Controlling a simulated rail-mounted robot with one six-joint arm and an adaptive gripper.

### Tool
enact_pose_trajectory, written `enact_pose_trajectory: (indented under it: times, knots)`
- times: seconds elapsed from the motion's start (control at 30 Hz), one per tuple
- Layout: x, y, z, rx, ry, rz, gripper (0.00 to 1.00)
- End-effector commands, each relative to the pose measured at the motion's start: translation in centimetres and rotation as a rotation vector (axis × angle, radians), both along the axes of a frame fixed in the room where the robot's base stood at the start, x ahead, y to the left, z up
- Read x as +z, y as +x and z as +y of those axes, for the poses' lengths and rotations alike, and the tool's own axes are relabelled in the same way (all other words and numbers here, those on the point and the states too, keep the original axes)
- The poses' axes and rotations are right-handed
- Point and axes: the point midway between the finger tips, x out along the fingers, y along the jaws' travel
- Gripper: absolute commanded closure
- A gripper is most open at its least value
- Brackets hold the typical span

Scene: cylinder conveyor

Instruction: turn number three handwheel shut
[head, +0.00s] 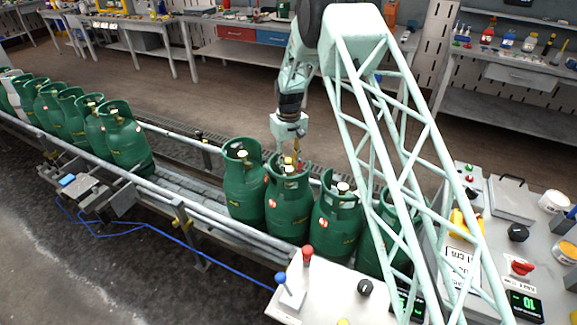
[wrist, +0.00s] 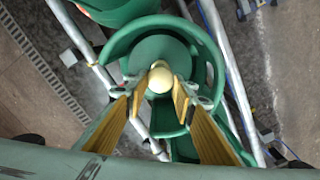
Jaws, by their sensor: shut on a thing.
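Several green gas cylinders with open collars stand on the conveyor. My gripper (head: 296,160) reaches down into the collar of the cylinder (head: 288,212) second from the left in the right-hand group. In the wrist view, my yellow-padded gripper (wrist: 160,92) is shut on a pale cream handwheel (wrist: 160,78) inside that cylinder's green collar (wrist: 118,45). The fingers sit on either side of the handwheel, and the collar surrounds them. I cannot read a number on the cylinder or tell how far the handwheel is turned.
Neighbouring cylinders (head: 243,188) (head: 335,228) stand close on both sides. Conveyor rails (head: 225,228) run along the row. Another group of cylinders (head: 124,140) stands further left. A control panel with a red knob (head: 307,254) is in front, and workbenches (head: 235,50) stand behind.

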Motion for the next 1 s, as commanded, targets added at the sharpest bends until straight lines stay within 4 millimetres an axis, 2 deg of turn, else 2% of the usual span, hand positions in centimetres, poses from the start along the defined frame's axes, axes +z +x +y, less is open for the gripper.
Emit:
enact_pose_trajectory:
  times: [0.6,1.0]
  knots:
    - [0.01,0.08,-0.25,-0.469,0.000,0.000,0.86]
    - [0.01,0.07,-0.34,-0.657,0.000,0.000,0.86]
